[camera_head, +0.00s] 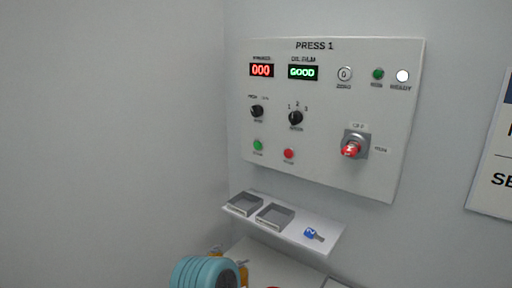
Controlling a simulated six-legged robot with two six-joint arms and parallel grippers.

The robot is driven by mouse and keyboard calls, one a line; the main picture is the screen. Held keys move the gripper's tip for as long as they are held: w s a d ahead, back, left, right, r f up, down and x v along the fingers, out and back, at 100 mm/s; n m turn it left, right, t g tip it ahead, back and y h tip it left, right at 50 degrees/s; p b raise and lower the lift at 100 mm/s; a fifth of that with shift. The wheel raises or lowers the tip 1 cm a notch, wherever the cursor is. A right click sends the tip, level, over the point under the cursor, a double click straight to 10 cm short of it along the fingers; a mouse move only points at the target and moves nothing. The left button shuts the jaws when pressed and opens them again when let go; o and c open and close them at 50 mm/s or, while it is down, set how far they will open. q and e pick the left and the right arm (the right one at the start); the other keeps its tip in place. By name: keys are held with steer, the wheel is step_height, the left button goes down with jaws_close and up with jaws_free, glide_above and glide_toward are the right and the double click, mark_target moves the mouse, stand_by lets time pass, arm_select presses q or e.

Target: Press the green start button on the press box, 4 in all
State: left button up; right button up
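The press box (390,130) is a pale panel on the wall, titled PRESS 1. A green button (258,145) sits at its lower left; the small label under it is too blurred to read. A red button (289,153) is to its right. The red display (261,70) reads 000 and the green display (303,72) reads GOOD. Neither of my grippers shows in the head view, and nothing touches the panel.
Two dark knobs, a red-handled switch (352,148), a green round part (378,74) and a white lit lamp (403,76) are on the panel. A teal ribbed object (203,272) stands at the bottom.

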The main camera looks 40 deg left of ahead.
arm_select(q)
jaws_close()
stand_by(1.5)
